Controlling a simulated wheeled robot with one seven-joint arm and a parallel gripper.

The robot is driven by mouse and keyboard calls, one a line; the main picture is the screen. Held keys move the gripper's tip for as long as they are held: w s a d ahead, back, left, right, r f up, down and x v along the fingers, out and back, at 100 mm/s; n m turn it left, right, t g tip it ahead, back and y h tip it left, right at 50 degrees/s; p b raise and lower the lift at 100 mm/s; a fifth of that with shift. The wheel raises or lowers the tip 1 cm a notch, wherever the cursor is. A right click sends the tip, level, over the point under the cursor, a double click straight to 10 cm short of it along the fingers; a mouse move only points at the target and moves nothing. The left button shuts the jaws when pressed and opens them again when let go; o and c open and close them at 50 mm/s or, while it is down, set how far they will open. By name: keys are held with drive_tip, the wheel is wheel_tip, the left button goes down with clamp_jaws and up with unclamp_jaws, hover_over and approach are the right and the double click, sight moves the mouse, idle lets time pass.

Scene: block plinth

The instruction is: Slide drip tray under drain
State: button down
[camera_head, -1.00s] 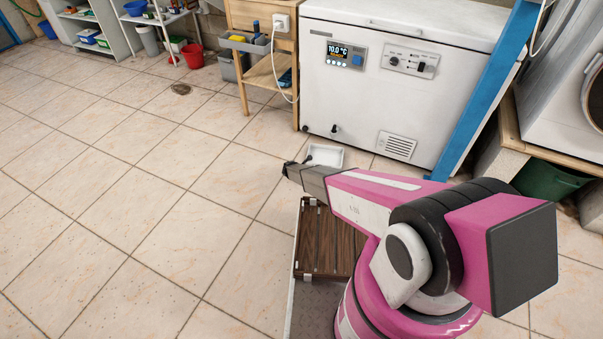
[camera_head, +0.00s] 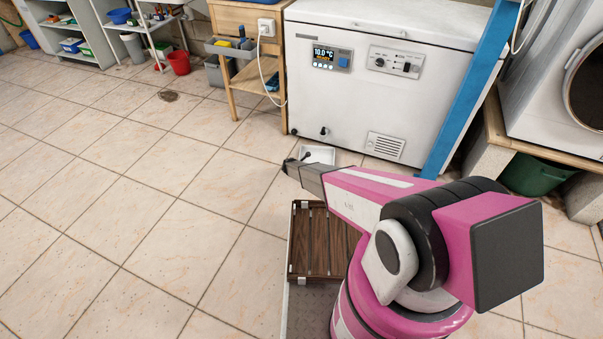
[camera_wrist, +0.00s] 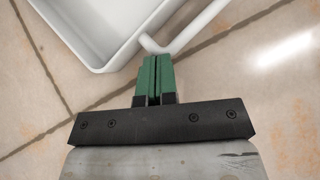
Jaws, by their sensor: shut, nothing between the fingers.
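The white drip tray (camera_head: 333,157) lies on the tiled floor in front of the white chest freezer (camera_head: 340,95). In the wrist view its corner and rim (camera_wrist: 97,70) show at the top, with a white bar-like handle (camera_wrist: 200,27) at its right. A small dark fitting low on the freezer's front, apparently the drain (camera_head: 323,132), is just behind the tray. My gripper (camera_head: 287,166) is low, at the tray's near left in the head view. Its green fingers (camera_wrist: 157,62) are shut and empty, their tips close to the handle's corner; contact cannot be told.
A blue post (camera_head: 468,90) stands at the freezer's right front. A wooden stand (camera_head: 233,80) is left of the freezer, with a white cord hanging there. A green bin (camera_head: 535,175) sits under the washer bench. The floor at left is open.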

drive_tip(key=shift+w+d, duration=0.55)
drive_tip(key=shift+w, duration=0.1)
drive_tip(key=shift+s+a, duration=0.3)
drive_tip(key=shift+s, duration=0.1)
drive_tip(key=shift+s+a, duration=0.9)
drive_tip(key=shift+s, duration=0.2)
drive_tip(key=v, duration=1)
